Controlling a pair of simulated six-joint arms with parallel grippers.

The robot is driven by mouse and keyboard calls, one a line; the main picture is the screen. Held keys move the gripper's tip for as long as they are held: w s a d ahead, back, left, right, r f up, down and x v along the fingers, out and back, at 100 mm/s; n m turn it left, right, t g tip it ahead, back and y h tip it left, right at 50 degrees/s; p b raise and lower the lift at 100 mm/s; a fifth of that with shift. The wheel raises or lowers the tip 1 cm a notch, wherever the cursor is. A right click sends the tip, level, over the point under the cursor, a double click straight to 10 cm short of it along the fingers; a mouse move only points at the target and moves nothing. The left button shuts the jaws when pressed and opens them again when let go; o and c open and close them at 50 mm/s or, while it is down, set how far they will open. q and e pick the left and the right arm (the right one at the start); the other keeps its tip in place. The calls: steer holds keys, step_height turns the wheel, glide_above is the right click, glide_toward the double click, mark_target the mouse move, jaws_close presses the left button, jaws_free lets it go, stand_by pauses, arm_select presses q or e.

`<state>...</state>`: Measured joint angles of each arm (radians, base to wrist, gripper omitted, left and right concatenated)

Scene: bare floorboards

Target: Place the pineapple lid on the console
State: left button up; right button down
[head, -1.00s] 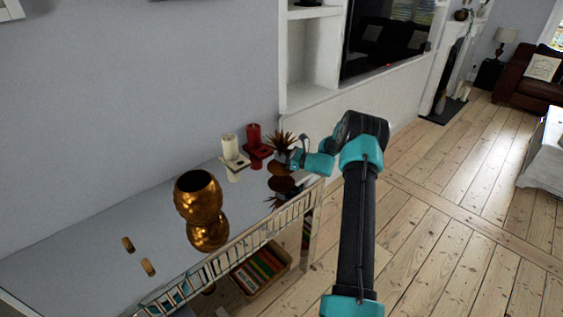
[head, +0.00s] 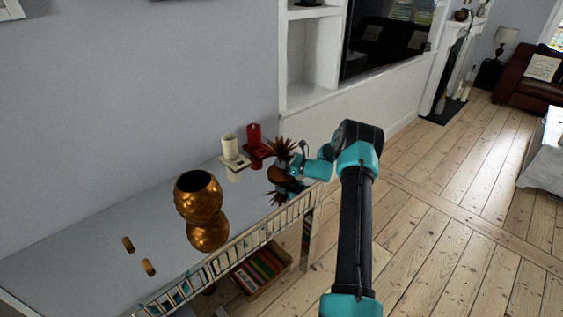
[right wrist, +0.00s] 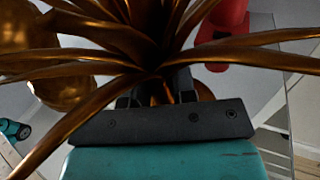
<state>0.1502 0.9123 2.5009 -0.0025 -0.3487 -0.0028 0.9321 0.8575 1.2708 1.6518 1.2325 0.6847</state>
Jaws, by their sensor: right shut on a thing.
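The pineapple lid (head: 281,147) is a bronze crown of spiky leaves on a rounded base. It is upright at the right end of the mirrored console (head: 105,252), its base meeting its reflection at the surface; the gripper partly hides the contact. My right gripper (head: 292,171) is shut on the lid from the right. In the right wrist view the leaves (right wrist: 155,40) spread in front of the jaws and hide the fingertips. The gold pineapple body (head: 198,195) stands open-topped on the console to the left. My left gripper is not in view.
A white candle (head: 229,147) and a red candle (head: 254,136) stand on holders just behind and left of the lid. Two small brown pieces (head: 128,244) lie at the left.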

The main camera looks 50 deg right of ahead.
steer(key=shift+f, duration=0.15)
steer(key=c, duration=0.9)
jaws_free()
steer(key=shift+c, duration=0.2)
steer(key=shift+s, duration=0.1)
steer(key=v, duration=1.2)
